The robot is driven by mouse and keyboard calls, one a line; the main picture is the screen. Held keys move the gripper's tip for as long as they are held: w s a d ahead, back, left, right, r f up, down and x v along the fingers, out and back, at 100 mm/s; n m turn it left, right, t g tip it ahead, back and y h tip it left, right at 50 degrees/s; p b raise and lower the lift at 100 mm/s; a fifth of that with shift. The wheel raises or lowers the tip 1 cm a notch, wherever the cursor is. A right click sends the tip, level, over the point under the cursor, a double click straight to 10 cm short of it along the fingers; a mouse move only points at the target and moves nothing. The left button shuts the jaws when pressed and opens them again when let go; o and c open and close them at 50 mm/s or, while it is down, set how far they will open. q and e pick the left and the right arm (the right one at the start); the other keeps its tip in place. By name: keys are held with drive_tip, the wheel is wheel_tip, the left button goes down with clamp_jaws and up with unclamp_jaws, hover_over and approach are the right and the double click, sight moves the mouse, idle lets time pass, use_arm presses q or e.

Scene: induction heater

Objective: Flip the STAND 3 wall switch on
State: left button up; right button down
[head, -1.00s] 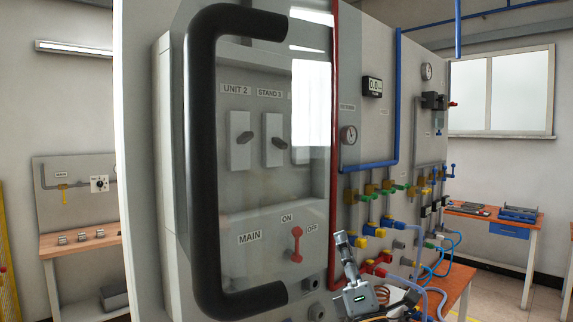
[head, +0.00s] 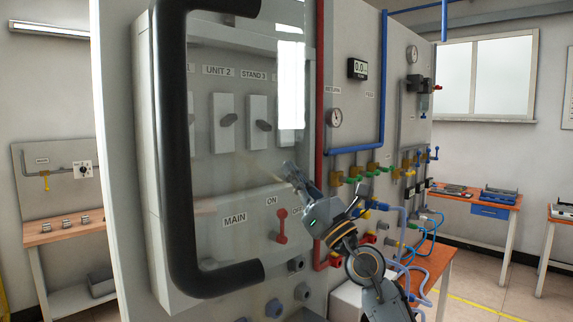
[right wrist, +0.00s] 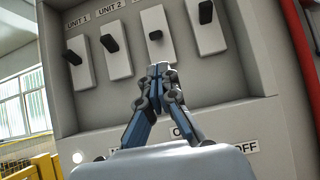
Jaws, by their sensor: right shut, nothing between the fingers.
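The STAND 3 switch (head: 263,126) is a dark lever on a pale upright plate, under its label, right of the UNIT 2 switch (head: 229,120). The head camera sees it through the clear cover. In the right wrist view it is the third lever from the left (right wrist: 155,35); its label is out of frame. My right gripper (head: 288,168) is shut and empty, below and right of the STAND 3 switch in the head view. In the right wrist view its closed tips (right wrist: 160,70) appear just below that switch, apart from the lever in the picture. My left gripper is not in view.
A clear cover with a big black handle (head: 172,150) stands in front of the panel in the head view. A red MAIN lever (head: 281,226) sits below the switches. Pipes and valves (head: 372,168) lie to the right. Another switch (right wrist: 207,25) is right of STAND 3.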

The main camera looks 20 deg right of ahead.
drive_tip(key=x, duration=0.8)
drive_tip(key=shift+p, duration=0.3)
drive_tip(key=shift+w+r, duration=0.15)
drive_tip(key=shift+w, duration=0.1)
